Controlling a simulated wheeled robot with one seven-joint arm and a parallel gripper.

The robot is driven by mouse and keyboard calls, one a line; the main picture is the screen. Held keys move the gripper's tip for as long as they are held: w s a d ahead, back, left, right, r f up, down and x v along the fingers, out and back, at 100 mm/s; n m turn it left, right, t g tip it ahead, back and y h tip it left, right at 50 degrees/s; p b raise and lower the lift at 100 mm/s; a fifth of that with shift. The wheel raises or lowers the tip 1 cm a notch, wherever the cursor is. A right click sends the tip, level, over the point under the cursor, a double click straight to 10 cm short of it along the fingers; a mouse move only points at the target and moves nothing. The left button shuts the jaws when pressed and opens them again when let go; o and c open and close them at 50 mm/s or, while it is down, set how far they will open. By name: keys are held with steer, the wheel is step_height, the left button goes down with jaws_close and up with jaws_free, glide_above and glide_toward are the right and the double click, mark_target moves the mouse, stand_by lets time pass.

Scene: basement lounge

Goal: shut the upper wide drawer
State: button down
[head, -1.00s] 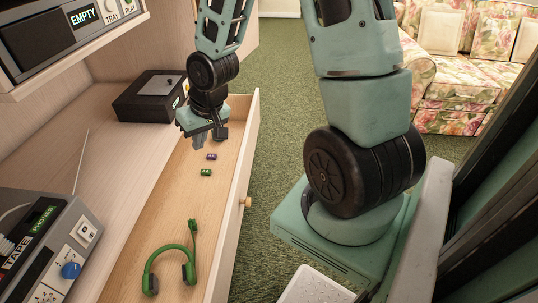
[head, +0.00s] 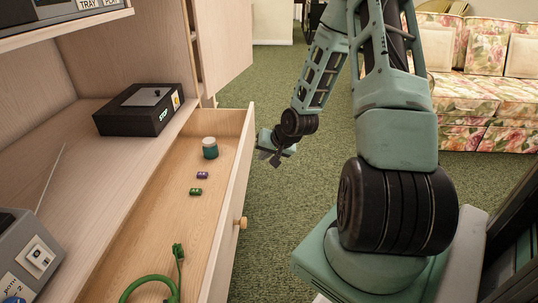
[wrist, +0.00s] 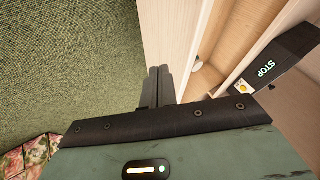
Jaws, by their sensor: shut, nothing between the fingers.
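The upper wide drawer (head: 240,190) stands pulled out from the wooden cabinet, with a round wooden knob (head: 243,222) on its front. In the drawer lie a teal jar with a pale lid (head: 210,148), a purple piece (head: 202,175), a green piece (head: 196,191) and green headphones (head: 150,285), cut off by the frame edge. My gripper (head: 267,154) is shut and empty, outside the drawer near the far end of its front. In the wrist view its fingers (wrist: 158,85) overlap the drawer front (wrist: 166,35); I cannot tell whether they touch.
A black box marked STOP (head: 146,109) and a grey tape device (head: 28,255) stand on the cabinet top beside the drawer. Green carpet (head: 275,215) lies open in front of the drawer. A floral sofa (head: 490,90) stands at the back right.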

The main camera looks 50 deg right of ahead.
mark_target(240, 163)
steer(key=w+f, duration=0.1)
steer(key=w+a+f+b, duration=0.1)
steer(key=w, duration=0.1)
steer(key=w+a+f+b, duration=0.1)
steer(key=w, duration=0.1)
steer(key=shift+w+a+f, duration=0.1)
steer(key=shift+w+a, duration=0.15)
steer(key=shift+w+a, duration=0.1)
steer(key=shift+w+a, duration=0.15)
steer(key=w+a+p, duration=0.3)
steer(key=w+a, duration=1.2)
steer(key=w, duration=0.4)
steer(key=shift+w, duration=0.25)
steer(key=shift+a, duration=0.2)
steer(key=shift+d, duration=0.1)
